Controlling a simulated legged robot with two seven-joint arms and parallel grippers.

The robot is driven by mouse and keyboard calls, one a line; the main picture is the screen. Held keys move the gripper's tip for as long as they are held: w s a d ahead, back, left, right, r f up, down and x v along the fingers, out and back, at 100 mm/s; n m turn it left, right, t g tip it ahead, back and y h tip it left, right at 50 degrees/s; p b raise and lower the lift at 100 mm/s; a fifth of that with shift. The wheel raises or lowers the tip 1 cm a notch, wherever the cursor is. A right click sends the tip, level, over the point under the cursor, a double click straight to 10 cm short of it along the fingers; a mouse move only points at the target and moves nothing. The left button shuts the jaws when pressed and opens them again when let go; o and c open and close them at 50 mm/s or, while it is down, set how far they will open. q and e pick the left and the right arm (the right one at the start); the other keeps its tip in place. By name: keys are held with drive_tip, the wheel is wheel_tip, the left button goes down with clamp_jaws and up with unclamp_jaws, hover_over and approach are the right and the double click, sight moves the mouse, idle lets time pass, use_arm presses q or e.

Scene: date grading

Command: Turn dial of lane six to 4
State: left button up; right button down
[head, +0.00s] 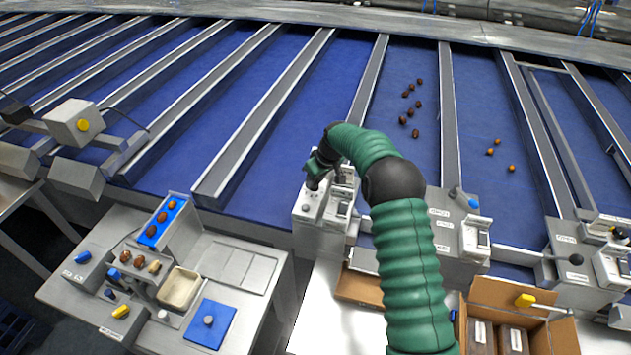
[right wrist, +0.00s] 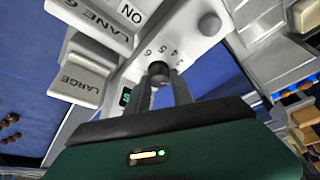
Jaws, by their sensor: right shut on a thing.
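The lane six dial (right wrist: 158,69) is a small dark knob on a pale control box, with a row of printed numbers beside it. A sign reading LANE 6 (right wrist: 95,22) is next to it. My right gripper (right wrist: 160,76) is shut on the dial knob, one finger on each side. The dial's pointer and setting cannot be read. In the head view my right gripper (head: 317,175) is over the lane's control box (head: 308,208) and hides the dial. My left gripper is not in view.
A LARGE-labelled block (right wrist: 80,82) and a grey round knob (right wrist: 209,24) are close by the dial. Dark dates (head: 415,105) lie on the blue lane behind my arm. A grading bench (head: 225,265) stands left, and an open carton (head: 515,320) stands right.

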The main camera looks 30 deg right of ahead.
drive_tip(key=shift+s+d+f+n, duration=0.15)
drive_tip(key=shift+d+f+n, duration=0.15)
drive_tip(key=shift+n, duration=0.1)
drive_tip(key=shift+a+r+n+y, duration=0.1)
drive_tip(key=shift+a+n+y, duration=0.15)
drive_tip(key=shift+n+y, duration=0.45)
drive_tip(key=shift+n+g, duration=0.4)
drive_tip(key=shift+n, duration=0.7)
drive_tip(key=shift+d+r+n+y+p, duration=0.1)
drive_tip(key=shift+n+y+p, duration=0.15)
drive_tip(key=shift+n, duration=0.35)
drive_tip(key=shift+d+r+n+y+p, duration=0.1)
drive_tip(key=shift+n+y+p, duration=0.15)
drive_tip(key=shift+n, duration=0.35)
drive_tip(key=shift+w+r+n+g+p, duration=0.1)
drive_tip(key=shift+w+n+g+p, duration=0.25)
drive_tip(key=shift+n+p, duration=0.4)
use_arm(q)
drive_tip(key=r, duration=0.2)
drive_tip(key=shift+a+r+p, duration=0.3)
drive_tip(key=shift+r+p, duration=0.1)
use_arm(e)
drive_tip(key=shift+s+n+y, duration=0.1)
drive_tip(key=shift+n+y, duration=0.15)
drive_tip(key=shift+y, duration=0.05)
